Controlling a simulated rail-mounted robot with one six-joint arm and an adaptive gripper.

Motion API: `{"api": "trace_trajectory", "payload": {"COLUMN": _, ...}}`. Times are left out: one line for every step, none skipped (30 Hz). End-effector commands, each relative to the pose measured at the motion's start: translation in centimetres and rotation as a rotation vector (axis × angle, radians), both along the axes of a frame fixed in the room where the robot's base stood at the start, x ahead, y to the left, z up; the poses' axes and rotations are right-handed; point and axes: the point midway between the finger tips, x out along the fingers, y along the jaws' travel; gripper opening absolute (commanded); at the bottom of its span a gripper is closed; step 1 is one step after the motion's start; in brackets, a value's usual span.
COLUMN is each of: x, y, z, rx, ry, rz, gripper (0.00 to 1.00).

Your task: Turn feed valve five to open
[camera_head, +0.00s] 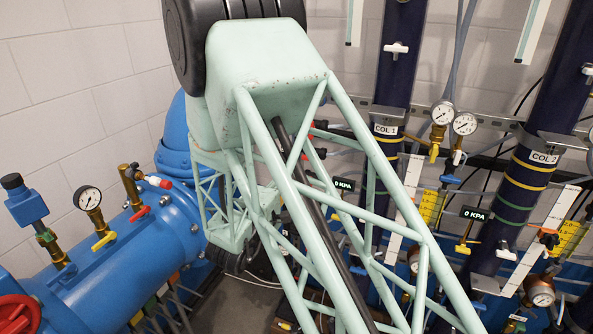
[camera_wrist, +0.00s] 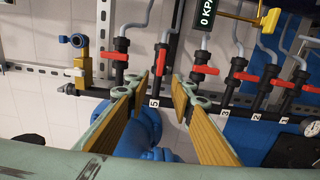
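In the wrist view a row of red-handled valves sits on dark pipes that rise from a manifold. The label 5 (camera_wrist: 154,103) stands at the foot of one pipe. The valve on that pipe, feed valve five (camera_wrist: 160,61), has its red handle lying roughly along the pipe. The handles beside it, such as the one to its right (camera_wrist: 204,69), lie across their pipes. My gripper (camera_wrist: 162,88) is open, its two fingers spread on either side of valve five's pipe, with nothing seen between them. Its distance from the handle is hard to judge. My gripper's fingers cannot be made out in the head view.
A brass fitting with a blue cap (camera_wrist: 80,55) stands left of the valves. A 0 KPA display (camera_wrist: 206,15) and yellow bracket (camera_wrist: 262,15) are above. In the head view, a large blue pipe (camera_head: 120,265) lies left and gauged columns (camera_head: 515,190) stand right; my arm blocks the middle.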

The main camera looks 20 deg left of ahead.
Motion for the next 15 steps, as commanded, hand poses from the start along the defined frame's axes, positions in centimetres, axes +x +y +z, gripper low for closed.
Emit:
{"api": "trace_trajectory", "payload": {"x": -0.5, "y": 0.0, "z": 0.0, "rx": -0.001, "ry": 0.0, "rz": 0.001, "gripper": 0.22}}
{"api": "trace_trajectory", "payload": {"x": -0.7, "y": 0.0, "z": 0.0, "rx": -0.001, "ry": 0.0, "rz": 0.001, "gripper": 0.22}}
{"api": "trace_trajectory", "payload": {"x": -0.9, "y": 0.0, "z": 0.0, "rx": -0.001, "ry": 0.001, "rz": 0.001, "gripper": 0.22}}
{"api": "trace_trajectory", "payload": {"x": -1.1, "y": 0.0, "z": 0.0, "rx": 0.0, "ry": 0.001, "rz": 0.001, "gripper": 0.22}}
{"api": "trace_trajectory", "payload": {"x": -1.3, "y": 0.0, "z": 0.0, "rx": 0.0, "ry": 0.001, "rz": 0.001, "gripper": 0.22}}
{"api": "trace_trajectory", "payload": {"x": -1.4, "y": 0.1, "z": 0.0, "rx": 0.0, "ry": 0.001, "rz": 0.001, "gripper": 0.22}}
{"api": "trace_trajectory", "payload": {"x": -1.5, "y": 0.0, "z": 0.0, "rx": 0.0, "ry": 0.001, "rz": 0.001, "gripper": 0.22}}
{"api": "trace_trajectory", "payload": {"x": -1.6, "y": 0.0, "z": 0.0, "rx": 0.0, "ry": 0.001, "rz": 0.001, "gripper": 0.22}}
{"api": "trace_trajectory", "payload": {"x": -1.6, "y": 0.0, "z": 0.0, "rx": 0.0, "ry": 0.001, "rz": 0.001, "gripper": 0.22}}
{"api": "trace_trajectory", "payload": {"x": -1.7, "y": 0.0, "z": 0.0, "rx": 0.0, "ry": 0.001, "rz": 0.001, "gripper": 0.22}}
{"api": "trace_trajectory", "payload": {"x": -1.7, "y": 0.0, "z": 0.0, "rx": 0.0, "ry": 0.001, "rz": 0.001, "gripper": 0.22}}
{"api": "trace_trajectory", "payload": {"x": -1.7, "y": 0.0, "z": 0.0, "rx": 0.0, "ry": 0.001, "rz": 0.0, "gripper": 0.22}}
{"api": "trace_trajectory", "payload": {"x": -1.7, "y": 0.0, "z": 0.0, "rx": 0.0, "ry": 0.0, "rz": 0.0, "gripper": 0.22}}
{"api": "trace_trajectory", "payload": {"x": -1.7, "y": 0.0, "z": 0.0, "rx": 0.0, "ry": 0.001, "rz": 0.0, "gripper": 0.22}}
{"api": "trace_trajectory", "payload": {"x": -1.7, "y": 0.0, "z": 0.0, "rx": 0.0, "ry": 0.001, "rz": 0.0, "gripper": 0.22}}
